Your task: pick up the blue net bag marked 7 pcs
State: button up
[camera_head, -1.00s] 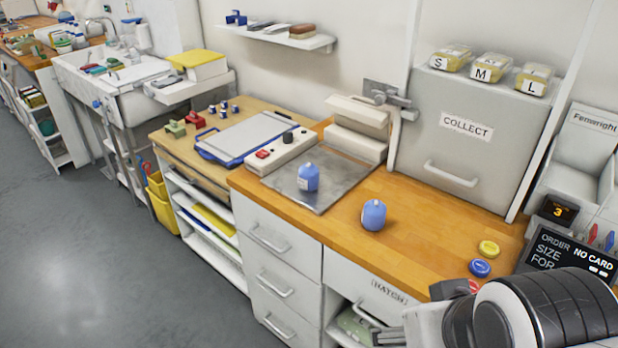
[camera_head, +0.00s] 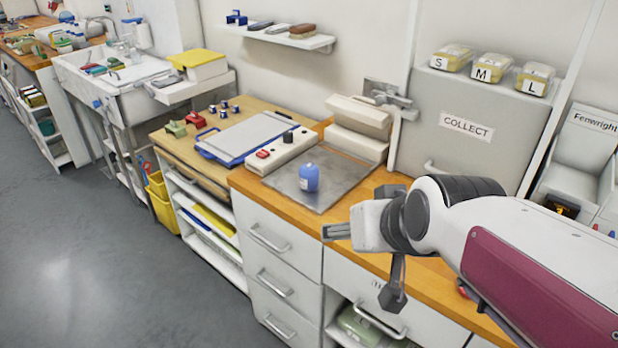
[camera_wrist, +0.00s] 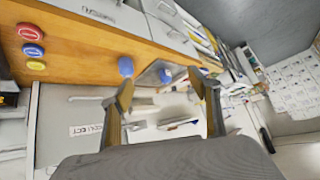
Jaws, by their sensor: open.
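One blue bag (camera_head: 309,178) stands on the metal plate (camera_head: 340,180), with a pale label too small to read. It also shows in the wrist view (camera_wrist: 166,76). A second blue bag (camera_wrist: 126,66) stands on the bare wooden counter in the wrist view; my arm hides it in the head view. I cannot tell which is marked 7 pcs. My gripper (camera_head: 361,265) is in front of the counter edge, to the right of and nearer the camera than the plate. In the wrist view my gripper (camera_wrist: 162,82) is open and empty, its fingers spread, with both bags beyond.
The wooden counter (camera_wrist: 75,52) carries red (camera_wrist: 30,32), blue (camera_wrist: 33,50) and yellow (camera_wrist: 36,64) discs. A grey COLLECT cabinet (camera_head: 470,150) stands behind the counter. A white control box (camera_head: 280,150) and a pale padded press (camera_head: 357,125) border the plate.

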jog(key=w+a+t, duration=0.2)
jog(key=w+a, duration=0.2)
jog(key=w, duration=1)
jog(key=m+t+h, duration=0.3)
jog(key=t, duration=0.2)
send_over(306, 178)
jog(key=s+a, duration=0.2)
jog(key=s, duration=0.5)
notch_tip(306, 178, down, 9)
jog(key=w+f+h, duration=0.1)
jog(key=f, duration=0.1)
jog(key=f+t+h, duration=0.1)
jog(key=f, duration=0.2)
jog(key=w+f+m+h, duration=0.1)
jog(key=f, duration=0.2)
jog(key=shift+w+d+f+h, duration=0.2)
jog(key=shift+w+h, duration=0.1)
jog(key=shift+h, duration=0.1)
jog(key=shift+s+f+t+h, duration=0.1)
jog(key=shift+f+t+h, duration=0.2)
jog(key=shift+f, duration=0.25)
jog(key=shift+d, duration=0.1)
jog(key=shift+x, duration=1.3)
